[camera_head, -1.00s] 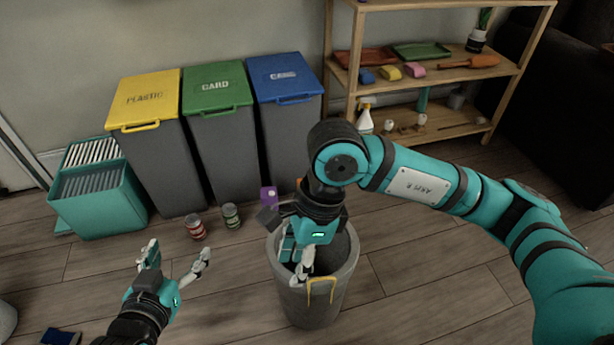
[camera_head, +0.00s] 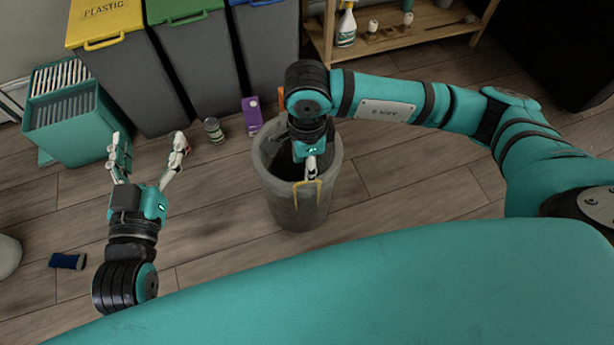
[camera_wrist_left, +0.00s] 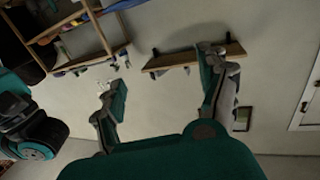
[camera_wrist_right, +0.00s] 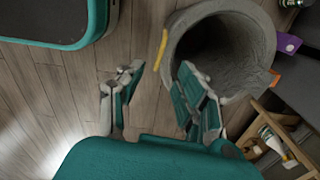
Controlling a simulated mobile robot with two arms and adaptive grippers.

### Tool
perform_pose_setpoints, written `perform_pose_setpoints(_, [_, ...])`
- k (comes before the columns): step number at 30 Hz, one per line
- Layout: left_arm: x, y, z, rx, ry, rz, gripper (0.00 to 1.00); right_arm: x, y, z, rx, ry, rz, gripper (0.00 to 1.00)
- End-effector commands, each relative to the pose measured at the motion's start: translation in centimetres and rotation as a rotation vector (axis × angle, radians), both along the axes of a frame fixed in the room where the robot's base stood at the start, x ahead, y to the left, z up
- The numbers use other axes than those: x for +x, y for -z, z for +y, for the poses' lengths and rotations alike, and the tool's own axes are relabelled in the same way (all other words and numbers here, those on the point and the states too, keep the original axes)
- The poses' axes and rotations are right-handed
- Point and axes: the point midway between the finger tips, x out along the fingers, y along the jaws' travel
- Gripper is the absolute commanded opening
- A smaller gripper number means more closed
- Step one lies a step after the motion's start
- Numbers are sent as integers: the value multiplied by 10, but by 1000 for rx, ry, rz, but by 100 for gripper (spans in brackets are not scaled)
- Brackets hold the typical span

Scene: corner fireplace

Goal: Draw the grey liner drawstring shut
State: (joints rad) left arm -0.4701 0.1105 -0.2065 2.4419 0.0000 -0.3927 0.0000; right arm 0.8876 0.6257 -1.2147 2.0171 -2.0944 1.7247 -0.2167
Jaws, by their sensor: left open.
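The grey bin (camera_head: 300,206) stands on the floor with a dark grey inside. A yellow drawstring loop (camera_head: 306,183) hangs over its near rim. It also shows as a yellow strip in the right wrist view (camera_wrist_right: 161,49). My right gripper (camera_head: 311,177) points down at the near rim, close to the loop. In the right wrist view its fingers (camera_wrist_right: 158,88) are apart, one over the bin's opening and one over the floor, with nothing held. My left gripper (camera_head: 149,146) is open and empty over the floor left of the bin.
Behind stand yellow-lidded (camera_head: 140,75), green-lidded (camera_head: 202,68) and blue-lidded bins. A purple carton (camera_head: 252,116) and a can (camera_head: 214,130) stand left of the grey bin. A teal crate (camera_head: 75,125) is at the left, a wooden shelf (camera_head: 400,38) behind. Floor right of the bin is clear.

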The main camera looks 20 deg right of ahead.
Motion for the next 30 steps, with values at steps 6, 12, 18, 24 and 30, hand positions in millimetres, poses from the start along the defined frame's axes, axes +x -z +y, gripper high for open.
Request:
perform_pose_setpoints(6, [-2, -38, -5, -59, 14, -226, 76, -1, 39, 0, 0, 0, 2, 36])
perform_pose_setpoints(12, [-9, -63, -7, -97, 21, -364, 76, 0, 58, 0, 0, -1, 1, 36])
perform_pose_setpoints(18, [-12, -72, -7, -110, 24, -412, 76, 0, 64, 1, 1, -2, 0, 36])
perform_pose_setpoints(24, [-12, -73, -7, -111, 24, -413, 76, 0, 64, 1, 1, -2, 0, 36])
perform_pose_setpoints(30, [-12, -73, -7, -111, 24, -413, 76, 0, 63, 0, 1, -1, 0, 12])
